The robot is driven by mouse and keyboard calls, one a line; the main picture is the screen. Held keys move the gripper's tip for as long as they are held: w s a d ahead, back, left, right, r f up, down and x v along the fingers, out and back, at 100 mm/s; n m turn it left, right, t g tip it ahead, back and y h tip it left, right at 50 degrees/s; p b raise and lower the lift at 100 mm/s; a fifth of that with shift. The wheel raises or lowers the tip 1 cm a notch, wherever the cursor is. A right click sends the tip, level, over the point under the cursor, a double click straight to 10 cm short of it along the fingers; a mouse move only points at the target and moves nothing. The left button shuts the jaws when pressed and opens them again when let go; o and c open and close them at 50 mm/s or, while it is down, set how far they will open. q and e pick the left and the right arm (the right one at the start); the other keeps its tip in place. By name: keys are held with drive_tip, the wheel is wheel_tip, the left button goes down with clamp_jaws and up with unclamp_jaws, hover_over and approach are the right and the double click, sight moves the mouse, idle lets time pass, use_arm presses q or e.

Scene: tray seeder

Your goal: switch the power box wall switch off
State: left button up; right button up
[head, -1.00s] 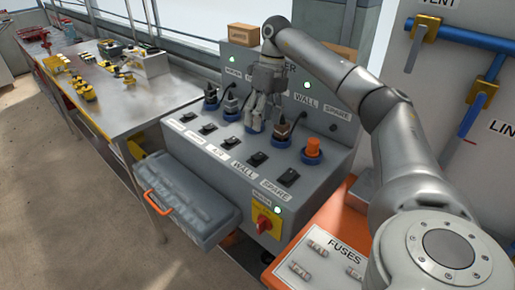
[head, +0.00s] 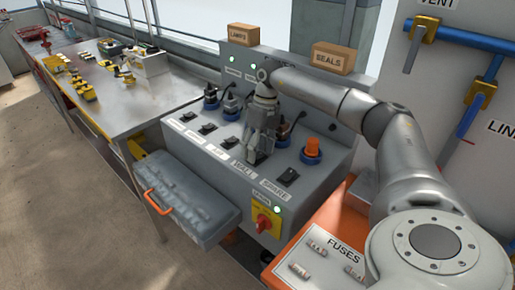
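The grey power box (head: 225,190) has a row of black rocker switches on its sloped top. The WALL label (head: 244,168) sits in front of the wall switch, which is mostly hidden by my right gripper. My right gripper (head: 258,150) points down at the wall switch, its fingertips at or just above it. Contact cannot be made out, nor can whether the fingers are open or shut. The wall light on the back panel is hidden behind my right arm. My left gripper is not in view.
The spare switch (head: 288,175) and an orange-topped plug (head: 312,150) are to the right. Other plugs (head: 210,101) stand behind the switches. A red main switch (head: 264,222) is on the front. A grey case (head: 185,200) juts out at left. Two cardboard boxes (head: 333,58) top the panel.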

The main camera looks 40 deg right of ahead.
drive_tip(key=c, duration=0.9)
drive_tip(key=shift+a+r+h+p, duration=0.3)
drive_tip(key=shift+h+p, duration=0.3)
drive_tip(key=shift+p, duration=0.3)
drive_tip(key=shift+a+h+p, duration=0.1)
drive_tip(key=shift+h+p, duration=0.25)
drive_tip(key=shift+h, duration=0.15)
drive_tip(key=shift+a+f+h, duration=0.2)
drive_tip(key=shift+h, duration=0.6)
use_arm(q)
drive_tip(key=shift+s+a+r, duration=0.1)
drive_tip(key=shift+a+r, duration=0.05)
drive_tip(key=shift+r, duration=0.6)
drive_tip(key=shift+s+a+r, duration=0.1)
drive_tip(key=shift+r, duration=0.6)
use_arm(e)
drive_tip(key=shift+a+h, duration=0.1)
drive_tip(key=shift+h, duration=0.5)
drive_tip(key=o, duration=1)
drive_tip(key=shift+f, duration=0.1)
